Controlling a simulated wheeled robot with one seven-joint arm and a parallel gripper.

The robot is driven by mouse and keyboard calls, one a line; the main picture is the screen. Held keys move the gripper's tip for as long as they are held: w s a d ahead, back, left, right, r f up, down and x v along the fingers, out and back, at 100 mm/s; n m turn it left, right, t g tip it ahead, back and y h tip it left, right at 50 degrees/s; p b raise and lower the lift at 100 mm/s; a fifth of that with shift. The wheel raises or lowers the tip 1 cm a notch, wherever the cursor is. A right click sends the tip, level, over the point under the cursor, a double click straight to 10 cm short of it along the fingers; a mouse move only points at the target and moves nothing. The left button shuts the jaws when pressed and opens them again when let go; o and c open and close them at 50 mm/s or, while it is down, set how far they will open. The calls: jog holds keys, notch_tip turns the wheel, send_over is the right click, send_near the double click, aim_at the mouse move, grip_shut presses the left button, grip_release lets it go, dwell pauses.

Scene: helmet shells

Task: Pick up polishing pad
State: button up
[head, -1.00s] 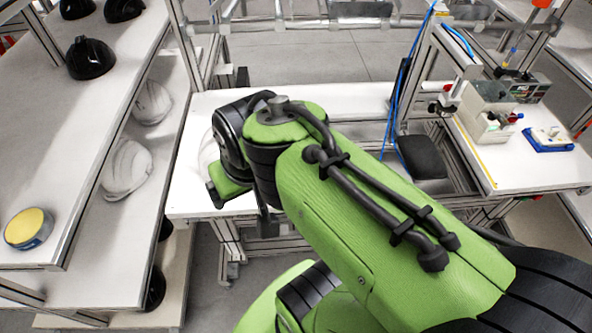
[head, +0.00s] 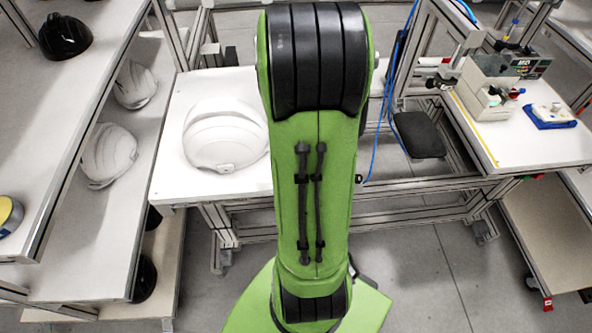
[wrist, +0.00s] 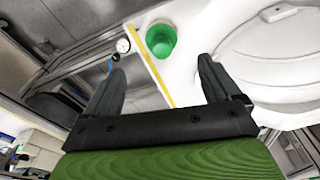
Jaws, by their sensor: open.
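In the wrist view a green round object (wrist: 161,40) shows just beyond the fingertips, and a large white helmet shell (wrist: 285,60) is at the right.
The white helmet shell also shows on the middle table (head: 222,135). White shells (head: 108,155) and a black shell (head: 66,36) sit on the left shelves (head: 85,85). The right table (head: 490,150) holds boxes and a blue-based item (head: 550,116). Blue cables (head: 385,110) hang beside a frame.

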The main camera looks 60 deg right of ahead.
jog(key=f+b, duration=0.1)
jog(key=f, duration=0.2)
jog(key=d+f+b, duration=0.1)
jog(key=f, duration=0.3)
jog(key=w+f, duration=0.1)
jog(key=f, duration=0.2)
jog(key=shift+d+f+b, duration=0.25)
jog(key=shift+f+b, duration=0.15)
jog(key=shift+r, duration=0.1)
jog(key=c, duration=1.1)
notch_tip(320, 180, up, 10)
jog(key=p, duration=0.3)
jog(key=shift+r, duration=0.1)
jog(key=shift+c, duration=0.2)
jog(key=o, duration=0.4)
jog(key=shift+c, duration=1.4)
